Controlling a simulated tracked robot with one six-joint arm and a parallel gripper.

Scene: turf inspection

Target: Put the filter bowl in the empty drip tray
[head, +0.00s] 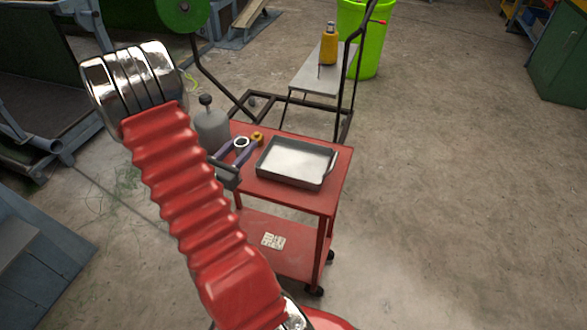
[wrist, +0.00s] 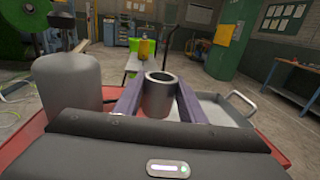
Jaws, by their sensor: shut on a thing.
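The filter bowl, a grey open-topped metal cylinder (wrist: 159,98), stands upright between the two purple fingers of my gripper (wrist: 158,84) in the wrist view. My gripper is shut on it. In the head view my gripper (head: 240,146) is over the left part of the red cart's top, and the bowl shows as a small pale ring (head: 241,143). The drip tray (head: 289,182) is a shallow dark-walled pan with a pale, bare inside, just right of my gripper on the cart. It also shows in the wrist view (wrist: 238,119), partly hidden by my right finger.
A grey canister (head: 212,128) with a dark knob stands close left of my gripper. A small brass-coloured part (head: 257,138) is behind the bowl. The tray has a raised handle at its right (wrist: 243,98). A trolley with a yellow bottle (head: 329,46) stands behind the cart (head: 325,203).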

